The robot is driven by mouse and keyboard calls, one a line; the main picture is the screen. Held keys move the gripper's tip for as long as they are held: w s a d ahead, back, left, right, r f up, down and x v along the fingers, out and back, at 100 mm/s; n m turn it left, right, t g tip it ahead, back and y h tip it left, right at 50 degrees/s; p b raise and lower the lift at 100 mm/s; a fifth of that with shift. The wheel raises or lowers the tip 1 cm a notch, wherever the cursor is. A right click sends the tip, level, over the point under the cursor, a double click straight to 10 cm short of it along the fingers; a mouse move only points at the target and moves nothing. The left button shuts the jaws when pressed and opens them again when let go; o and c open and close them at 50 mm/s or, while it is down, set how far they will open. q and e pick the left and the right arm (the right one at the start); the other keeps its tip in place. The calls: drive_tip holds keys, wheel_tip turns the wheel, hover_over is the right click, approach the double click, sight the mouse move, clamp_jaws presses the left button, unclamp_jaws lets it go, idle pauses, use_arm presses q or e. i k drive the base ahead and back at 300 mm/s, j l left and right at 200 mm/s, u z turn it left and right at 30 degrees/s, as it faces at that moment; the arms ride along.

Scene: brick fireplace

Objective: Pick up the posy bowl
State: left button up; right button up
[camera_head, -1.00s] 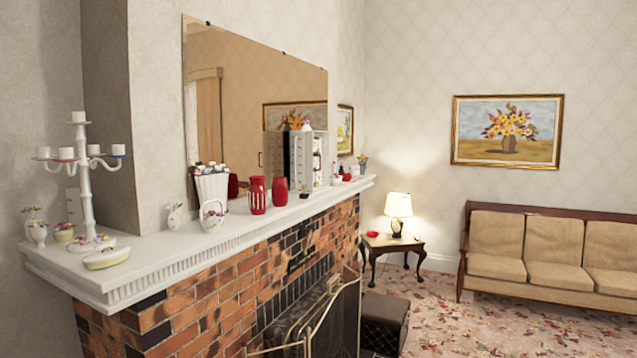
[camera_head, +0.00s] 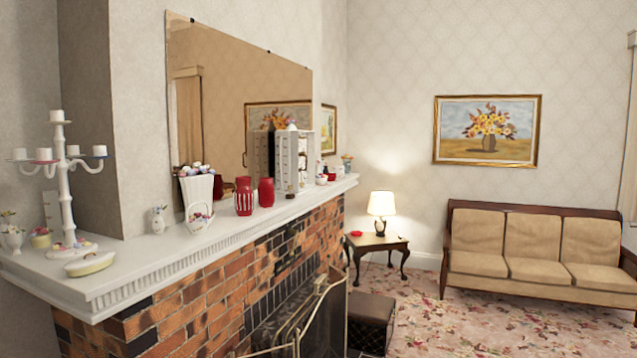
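Several small flower-filled vessels stand on the white mantel, and I cannot tell for sure which is the posy bowl. A small yellowish bowl with flowers (camera_head: 41,238) stands at the mantel's left end, beside a white footed cup with flowers (camera_head: 13,237). A white basket-shaped piece with flowers (camera_head: 199,216) stands near the middle of the mantel. More flowers (camera_head: 72,246) show at the foot of the white candelabra (camera_head: 66,195). Neither of my grippers is in view.
The white mantel (camera_head: 130,262) runs along the brick fireplace. An oval cream dish (camera_head: 90,264) lies near its front edge. Red vases (camera_head: 244,197) stand farther along. A fire screen (camera_head: 322,318) and dark footstool (camera_head: 371,320) stand below. Carpet (camera_head: 480,325) is clear before the sofa (camera_head: 530,245).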

sight(320, 179)
drive_tip(key=i+l+z, duration=0.35)
drive_tip(key=i+l, duration=0.4)
drive_tip(key=i, duration=0.2)
drive_tip(key=i+l, duration=0.25)
drive_tip(key=i, duration=0.2)
drive_tip(key=i+l+z, duration=0.1)
drive_tip(key=i+l, duration=0.15)
drive_tip(key=i, duration=0.25)
drive_tip(key=i+l, duration=0.2)
drive_tip(key=i, duration=0.25)
